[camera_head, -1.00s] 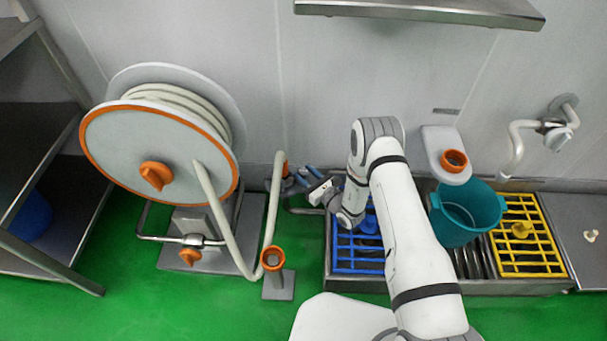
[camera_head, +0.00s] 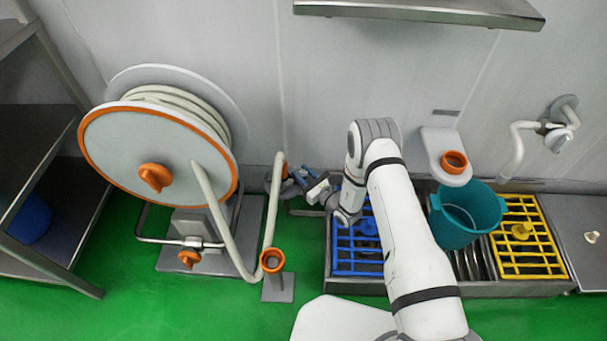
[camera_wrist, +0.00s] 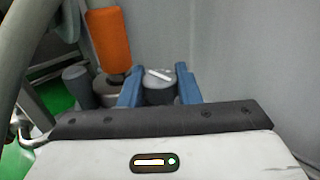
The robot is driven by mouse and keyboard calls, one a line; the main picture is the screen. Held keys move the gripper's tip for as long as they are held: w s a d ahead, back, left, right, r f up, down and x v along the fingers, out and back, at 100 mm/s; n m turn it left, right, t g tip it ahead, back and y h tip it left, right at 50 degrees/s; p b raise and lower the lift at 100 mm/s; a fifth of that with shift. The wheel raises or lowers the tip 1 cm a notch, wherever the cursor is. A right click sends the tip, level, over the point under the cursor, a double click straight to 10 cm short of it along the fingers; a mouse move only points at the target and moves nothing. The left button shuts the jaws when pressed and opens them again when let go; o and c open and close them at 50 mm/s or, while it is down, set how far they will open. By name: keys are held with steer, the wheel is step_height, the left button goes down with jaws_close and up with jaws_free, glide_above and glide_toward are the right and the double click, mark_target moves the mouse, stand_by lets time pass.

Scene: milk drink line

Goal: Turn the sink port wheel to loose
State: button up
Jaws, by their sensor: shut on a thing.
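My gripper (camera_head: 299,179) is at the left end of the sink, low by the wall. Its two blue fingers are on either side of a grey round wheel (camera_wrist: 160,92) with a white bar mark on top, seen in the wrist view. In that view my gripper (camera_wrist: 160,93) is shut on this wheel. In the head view the wheel is mostly hidden by the fingers. The sink (camera_head: 455,290) is a long steel basin with a blue grate (camera_head: 358,268) and a yellow grate (camera_head: 530,268).
A hose reel (camera_head: 115,160) with an orange rim stands to the left. Its pale hose (camera_head: 270,215) rises close to my gripper, and an orange piece (camera_wrist: 110,40) is near the fingers in the wrist view. A teal bucket (camera_head: 463,235) stands on the sink.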

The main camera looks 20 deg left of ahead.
steer(key=shift+f+n+g+b, duration=0.1)
steer(key=shift+n+g+b, duration=0.2)
steer(key=shift+g+b, duration=0.1)
steer(key=n+g+y+b, duration=0.1)
steer(key=g, duration=0.1)
steer(key=n+g+y+b, duration=0.1)
steer(key=n+g+b, duration=0.1)
steer(key=shift+w+d+f, duration=0.1)
steer(key=shift+f, duration=0.05)
steer(key=n+g+b, duration=0.2)
steer(key=g+b, duration=0.1)
steer(key=g, duration=0.1)
steer(key=n+g+b, duration=0.3)
steer(key=g, duration=0.1)
steer(key=shift+f+g, duration=0.1)
steer(key=shift+g, duration=0.3)
steer(key=n+g+h+b, duration=0.1)
steer(key=n+g+b, duration=0.2)
steer(key=shift+g, duration=0.4)
steer(key=shift+r+n+g+h+b, duration=0.15)
steer(key=shift+n+g+h+b, duration=0.2)
steer(key=shift+n+g+h, duration=0.5)
steer(key=shift+r+n+g+h+b, duration=0.15)
steer(key=shift+n+g+h+b, duration=0.2)
steer(key=shift+n+g+h, duration=0.5)
steer(key=shift+g, duration=0.5)
steer(key=shift+r, duration=0.1)
steer(key=o, duration=0.7)
